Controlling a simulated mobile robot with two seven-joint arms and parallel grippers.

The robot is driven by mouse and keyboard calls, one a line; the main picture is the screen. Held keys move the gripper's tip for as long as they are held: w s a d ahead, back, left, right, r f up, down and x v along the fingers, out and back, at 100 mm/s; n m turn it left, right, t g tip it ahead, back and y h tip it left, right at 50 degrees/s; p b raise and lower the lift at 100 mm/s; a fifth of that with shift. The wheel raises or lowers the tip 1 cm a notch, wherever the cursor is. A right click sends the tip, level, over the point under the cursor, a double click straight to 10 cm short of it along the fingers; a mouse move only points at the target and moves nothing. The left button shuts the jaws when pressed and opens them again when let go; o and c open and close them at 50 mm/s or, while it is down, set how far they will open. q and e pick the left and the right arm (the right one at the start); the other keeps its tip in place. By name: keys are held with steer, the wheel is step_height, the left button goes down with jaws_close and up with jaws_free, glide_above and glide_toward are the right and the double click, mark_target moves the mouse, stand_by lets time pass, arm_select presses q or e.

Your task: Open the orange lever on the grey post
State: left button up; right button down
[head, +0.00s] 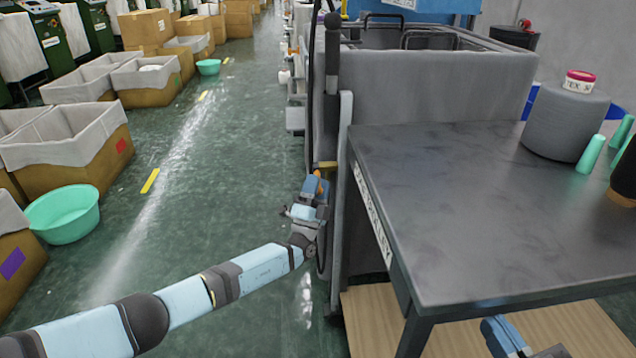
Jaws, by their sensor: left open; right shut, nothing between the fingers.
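The orange lever (321,185) is a small orange piece low on the near left side of the grey post (345,150), at the left edge of the dark table. My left arm reaches in from the lower left, and my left gripper (318,182) is right at the lever. The gripper is open. The wrist and hand partly cover the lever, so I cannot tell whether the fingers touch it or how far the lever is turned. A part of my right arm shows below the table at the bottom edge; its gripper is not visible.
The dark table (470,210) fills the right, with a grey yarn cone (566,122) and green cones (590,154) on it. A grey bin (440,88) stands behind. Lined boxes (75,165) and a green basin (63,213) line the left. The aisle floor (215,170) between is clear.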

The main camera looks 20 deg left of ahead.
arm_select(q)
steer(key=p+v, duration=0.1)
steer(key=v, duration=1.2)
steer(key=shift+p, duration=0.35)
arm_select(e)
steer(key=shift+s+a+f+m+h, duration=0.3)
steer(key=shift+s+m+h, duration=0.1)
steer(key=shift+m, duration=0.4)
